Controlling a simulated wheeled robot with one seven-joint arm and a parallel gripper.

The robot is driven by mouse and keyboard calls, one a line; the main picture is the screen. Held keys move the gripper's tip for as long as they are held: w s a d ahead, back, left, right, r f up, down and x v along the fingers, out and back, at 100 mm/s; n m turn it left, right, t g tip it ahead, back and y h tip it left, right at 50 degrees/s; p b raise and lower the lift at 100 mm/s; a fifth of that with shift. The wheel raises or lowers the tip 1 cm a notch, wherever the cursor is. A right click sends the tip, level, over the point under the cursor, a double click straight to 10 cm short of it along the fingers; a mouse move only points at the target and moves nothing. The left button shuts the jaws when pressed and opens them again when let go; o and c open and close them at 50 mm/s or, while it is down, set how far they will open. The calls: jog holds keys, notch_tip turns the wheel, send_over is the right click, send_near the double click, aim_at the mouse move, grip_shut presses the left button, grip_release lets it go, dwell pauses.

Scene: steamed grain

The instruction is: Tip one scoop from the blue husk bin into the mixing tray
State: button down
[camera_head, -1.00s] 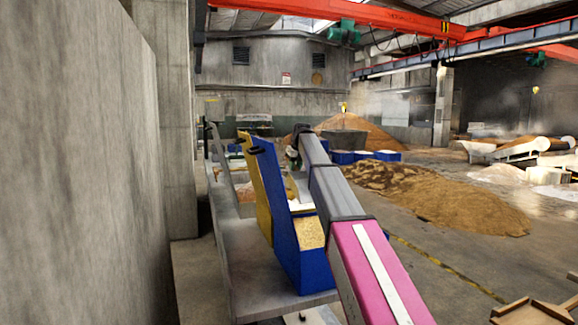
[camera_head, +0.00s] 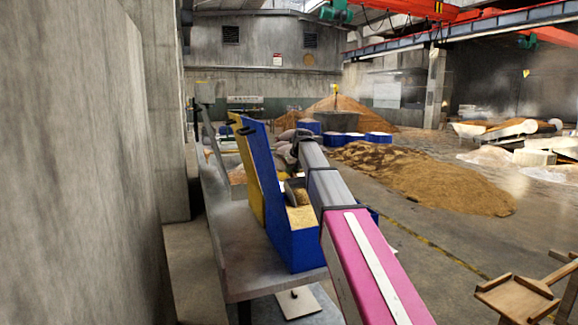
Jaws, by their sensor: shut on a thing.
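The blue husk bin (camera_head: 291,246) stands on the grey bench, with a tall sloped back and an open front holding tan husk (camera_head: 301,217). A grey-brown scoop (camera_head: 296,187) with tan material in it shows just above the bin's opening, left of my arm. My gripper (camera_head: 297,153) is at the far end of my arm, small and dark, and is shut on the scoop; its fingers are mostly hidden. I cannot tell whether the scoop touches the bin. I cannot make out the mixing tray for certain.
A yellow bin (camera_head: 246,175) stands close behind the blue one. The grey bench (camera_head: 240,245) runs along the concrete wall (camera_head: 80,170) at left. A wooden frame-like object (camera_head: 520,298) is at lower right. Grain heaps (camera_head: 430,180) lie on the open floor.

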aim_at(296, 176)
jog(key=shift+g+h, duration=0.3)
jog(key=shift+g, duration=0.4)
jog(key=s+d+f, duration=0.1)
jog(key=s, duration=0.1)
jog(key=s+d+f, duration=0.1)
jog(key=s+f, duration=0.1)
jog(key=s+d+f, duration=0.1)
jog(key=s, duration=0.2)
jog(key=shift+s+f, duration=0.1)
jog(key=shift+f, duration=0.2)
jog(key=w+g, duration=0.1)
jog(key=w+a+r+g+h, duration=0.1)
jog(key=w, duration=0.1)
jog(key=w+r+g, duration=0.1)
jog(key=shift+w+a+g+h, duration=0.3)
jog(key=shift+w+a, duration=0.1)
jog(key=r, duration=0.1)
jog(key=w+r+g, duration=0.1)
jog(key=r, duration=0.1)
jog(key=shift+w+a, duration=0.35)
jog(key=shift+a, duration=0.05)
jog(key=shift+w+a+r+g+h, duration=0.2)
jog(key=shift+w+r+g+h, duration=0.1)
jog(key=shift+r, duration=0.3)
jog(key=c, duration=1.4)
grip_release()
jog(key=shift+c, duration=0.2)
grip_shut()
